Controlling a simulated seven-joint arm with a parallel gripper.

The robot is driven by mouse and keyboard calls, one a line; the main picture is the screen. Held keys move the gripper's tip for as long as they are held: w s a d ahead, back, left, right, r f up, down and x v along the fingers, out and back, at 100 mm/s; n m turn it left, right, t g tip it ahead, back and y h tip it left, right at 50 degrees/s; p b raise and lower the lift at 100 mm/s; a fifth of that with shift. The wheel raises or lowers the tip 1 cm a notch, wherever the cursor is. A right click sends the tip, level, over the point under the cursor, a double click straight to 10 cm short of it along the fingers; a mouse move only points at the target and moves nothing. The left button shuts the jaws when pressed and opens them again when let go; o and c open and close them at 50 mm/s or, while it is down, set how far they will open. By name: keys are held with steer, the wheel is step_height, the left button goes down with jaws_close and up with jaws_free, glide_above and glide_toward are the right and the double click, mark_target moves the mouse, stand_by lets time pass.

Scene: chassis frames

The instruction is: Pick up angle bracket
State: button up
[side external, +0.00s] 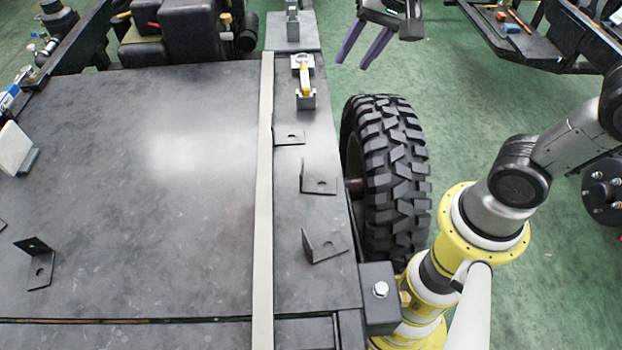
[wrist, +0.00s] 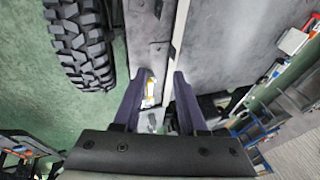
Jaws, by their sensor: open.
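Several black L-shaped angle brackets lie on the dark chassis deck in the side external view. Three are on the right strip: a far bracket (side external: 289,136), a middle bracket (side external: 319,184) and a near bracket (side external: 325,245), each with a hole in its flat leg. Another bracket (side external: 39,262) is on the left of the deck. My gripper (side external: 352,64), with purple fingers, is open and empty, high at the top and to the right of the deck, apart from every bracket. The open fingers (wrist: 164,75) also show in the wrist view; brackets there are small and unclear.
A yellow-handled clamp (side external: 305,82) stands on the right strip beyond the brackets. A pale raised rail (side external: 263,200) runs along the deck left of them. A large tyre (side external: 388,180) is beside the deck's right edge. The deck's middle (side external: 160,200) is clear.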

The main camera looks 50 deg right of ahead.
steer(key=w+a+f+m+g, duration=0.1)
steer(key=w+a+f+g, duration=0.1)
steer(key=w+f, duration=0.35)
steer(key=g, duration=0.1)
glide_above(301, 170)
steer(key=d, duration=0.3)
step_height(301, 170, down, 7)
steer(key=shift+g, duration=0.8)
steer(key=shift+w+a+f, duration=0.15)
steer(key=shift+a+f, duration=0.15)
steer(key=shift+f, duration=2.9)
steer(key=shift+w+a+f, duration=0.1)
steer(key=shift+a+f, duration=0.25)
steer(key=shift+f, duration=2.9)
steer(key=shift+w+a+f, duration=0.15)
steer(key=shift+a+f, duration=0.15)
steer(key=shift+f, duration=2.9)
steer(key=shift+c, duration=0.3)
jaws_close()
